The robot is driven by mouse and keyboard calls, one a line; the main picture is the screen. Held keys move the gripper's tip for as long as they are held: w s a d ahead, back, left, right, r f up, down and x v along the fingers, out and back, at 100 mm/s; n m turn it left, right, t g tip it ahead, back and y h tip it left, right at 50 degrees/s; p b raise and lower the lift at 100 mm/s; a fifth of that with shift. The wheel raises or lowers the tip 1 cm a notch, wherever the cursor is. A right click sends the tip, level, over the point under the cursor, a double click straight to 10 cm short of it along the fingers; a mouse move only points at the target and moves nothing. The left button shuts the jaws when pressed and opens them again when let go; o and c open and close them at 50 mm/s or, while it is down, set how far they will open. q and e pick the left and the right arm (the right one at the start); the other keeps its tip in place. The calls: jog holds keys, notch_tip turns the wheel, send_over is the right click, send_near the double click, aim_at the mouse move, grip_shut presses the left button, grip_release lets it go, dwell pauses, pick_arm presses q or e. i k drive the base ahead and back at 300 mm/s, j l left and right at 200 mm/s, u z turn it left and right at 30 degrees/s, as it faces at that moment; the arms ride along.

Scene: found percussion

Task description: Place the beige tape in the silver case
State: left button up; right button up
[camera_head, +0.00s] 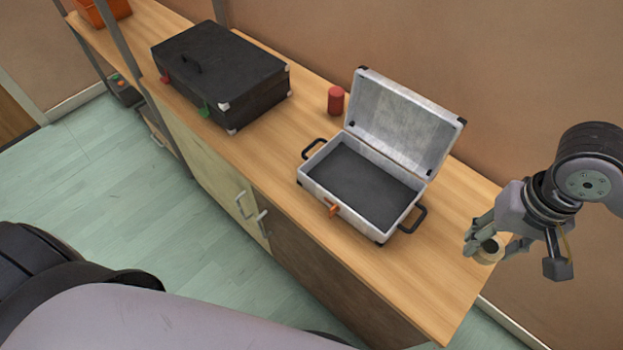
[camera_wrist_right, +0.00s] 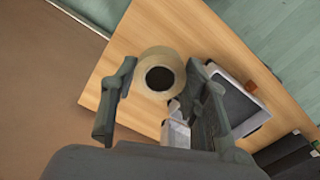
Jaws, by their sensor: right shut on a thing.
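The beige tape (camera_head: 487,257) is a ring-shaped roll held by my right gripper (camera_head: 488,240), right of the silver case and near the counter's right end. My right gripper is shut on it. In the right wrist view, the tape (camera_wrist_right: 158,54) shows between the fingers with its dark hole facing the camera. The silver case (camera_head: 357,227) stands open on the counter, with its lid (camera_head: 405,125) tilted back toward the wall. Its dark grey inside looks empty. My left gripper is not in view.
A red cylinder (camera_head: 335,101) stands behind the silver case, to its left. A closed black case (camera_head: 215,75) lies farther left on the wooden counter (camera_head: 290,140). An orange container (camera_head: 100,12) is at the far left. The counter right of the silver case is clear.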

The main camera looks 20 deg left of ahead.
aim_at(369, 192)
jog(key=l+u, duration=0.2)
jog(key=u, duration=0.2)
jog(key=l+u, duration=0.2)
jog(key=u, duration=0.2)
jog(key=k+l+u, duration=0.15)
jog(key=u, duration=0.25)
jog(key=l+u, duration=0.2)
jog(key=u, duration=0.2)
jog(key=k+j, duration=0.05)
